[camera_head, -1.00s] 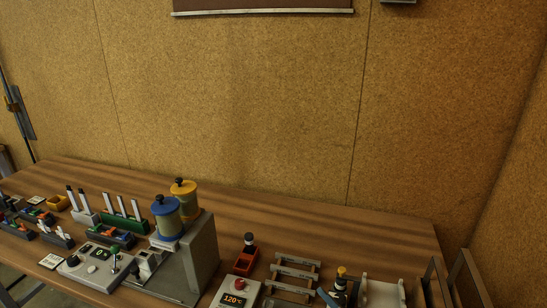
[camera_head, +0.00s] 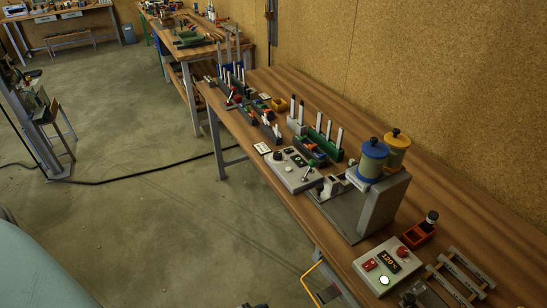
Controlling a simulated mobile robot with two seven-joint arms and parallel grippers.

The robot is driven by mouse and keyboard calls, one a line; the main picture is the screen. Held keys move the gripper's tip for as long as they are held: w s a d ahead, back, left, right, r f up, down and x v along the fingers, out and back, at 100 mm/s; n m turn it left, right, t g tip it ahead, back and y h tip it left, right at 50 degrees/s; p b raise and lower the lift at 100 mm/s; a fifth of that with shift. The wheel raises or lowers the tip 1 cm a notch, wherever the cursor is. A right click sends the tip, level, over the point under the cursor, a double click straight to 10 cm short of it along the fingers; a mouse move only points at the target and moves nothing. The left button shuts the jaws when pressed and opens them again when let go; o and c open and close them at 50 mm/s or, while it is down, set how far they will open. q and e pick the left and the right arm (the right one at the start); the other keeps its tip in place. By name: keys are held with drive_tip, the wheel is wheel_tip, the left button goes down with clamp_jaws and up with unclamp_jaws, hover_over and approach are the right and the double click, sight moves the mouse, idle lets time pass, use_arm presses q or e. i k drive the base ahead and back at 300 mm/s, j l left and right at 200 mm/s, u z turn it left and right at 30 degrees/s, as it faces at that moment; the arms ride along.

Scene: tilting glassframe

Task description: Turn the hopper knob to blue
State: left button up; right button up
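The hopper unit is a grey machine (camera_head: 382,206) on the wooden bench at the right. It carries two canisters, one with a blue lid (camera_head: 373,148) and one with a yellow lid (camera_head: 396,138) behind it. Each lid has a small black knob on top. A pale control box (camera_head: 289,174) with a dark display, dark knob and green-tipped lever stands left of the machine. I cannot tell which part is the hopper knob or which colour it points to. Neither of my grippers is in view.
A box with a 120 display (camera_head: 389,262), a red bin (camera_head: 419,234) and grey racks (camera_head: 460,272) lie right of the machine. Green and dark holders (camera_head: 319,148) stand left. Open concrete floor (camera_head: 150,190) lies in front of the bench (camera_head: 299,88).

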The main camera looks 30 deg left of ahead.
sight(277, 155)
drive_tip(key=u, duration=0.9)
drive_tip(key=i+j+z, duration=0.1)
drive_tip(key=i+j, duration=0.35)
drive_tip(key=j, duration=0.2)
drive_tip(key=i+j+z, duration=0.25)
drive_tip(key=i+j, duration=0.15)
drive_tip(key=j, duration=0.35)
drive_tip(key=i+j, duration=0.2)
drive_tip(key=j, duration=0.15)
drive_tip(key=i+j+z, duration=0.15)
drive_tip(key=j, duration=0.25)
